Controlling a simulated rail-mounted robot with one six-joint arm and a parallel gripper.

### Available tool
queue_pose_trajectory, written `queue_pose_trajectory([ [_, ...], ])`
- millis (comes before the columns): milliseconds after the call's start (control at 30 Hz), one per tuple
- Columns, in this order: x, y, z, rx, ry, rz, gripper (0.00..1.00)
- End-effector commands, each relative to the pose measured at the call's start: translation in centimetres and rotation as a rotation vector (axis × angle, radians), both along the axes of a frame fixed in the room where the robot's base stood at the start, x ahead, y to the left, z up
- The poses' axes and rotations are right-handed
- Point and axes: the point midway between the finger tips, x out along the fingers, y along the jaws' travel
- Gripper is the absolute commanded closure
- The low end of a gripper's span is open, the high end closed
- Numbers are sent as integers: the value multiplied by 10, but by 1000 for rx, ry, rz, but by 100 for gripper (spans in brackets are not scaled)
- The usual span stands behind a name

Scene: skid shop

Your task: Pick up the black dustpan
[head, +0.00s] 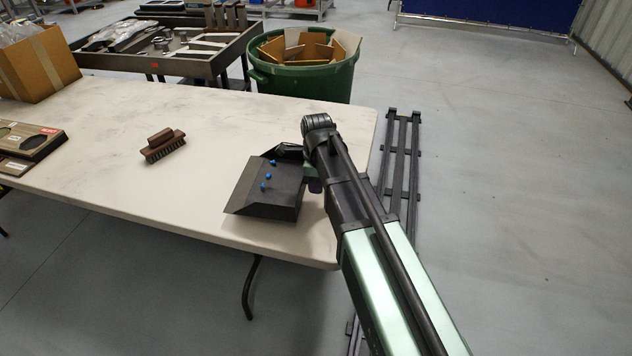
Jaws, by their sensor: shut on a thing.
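The black dustpan (264,196) is at the front right of the white table, its wide lip facing left and toward the camera. Several small blue pieces lie in it. My gripper (309,172) is at the right end of the dustpan, shut on it, around where the handle is. My arm hides most of the jaws and the handle. The dustpan looks roughly level; I cannot tell for sure whether it is clear of the tabletop.
Flat boxes (25,143) and a cardboard box (38,65) are at the left. A green bin (303,78) with cardboard stands behind the table. A black rack (402,160) lies right of it.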

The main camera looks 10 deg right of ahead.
Motion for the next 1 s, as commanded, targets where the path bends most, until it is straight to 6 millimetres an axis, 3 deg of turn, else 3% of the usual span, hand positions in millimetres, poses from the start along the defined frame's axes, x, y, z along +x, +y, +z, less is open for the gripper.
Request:
queue_pose_trajectory([
  [33,0,0,34,0,0,0,98],
  [200,0,0,99,0,0,0,98],
  [400,0,0,145,0,0,0,98],
  [533,0,0,153,0,0,0,98],
  [833,0,0,149,0,0,-1,98],
  [1000,0,-11,147,0,0,-18,98],
])
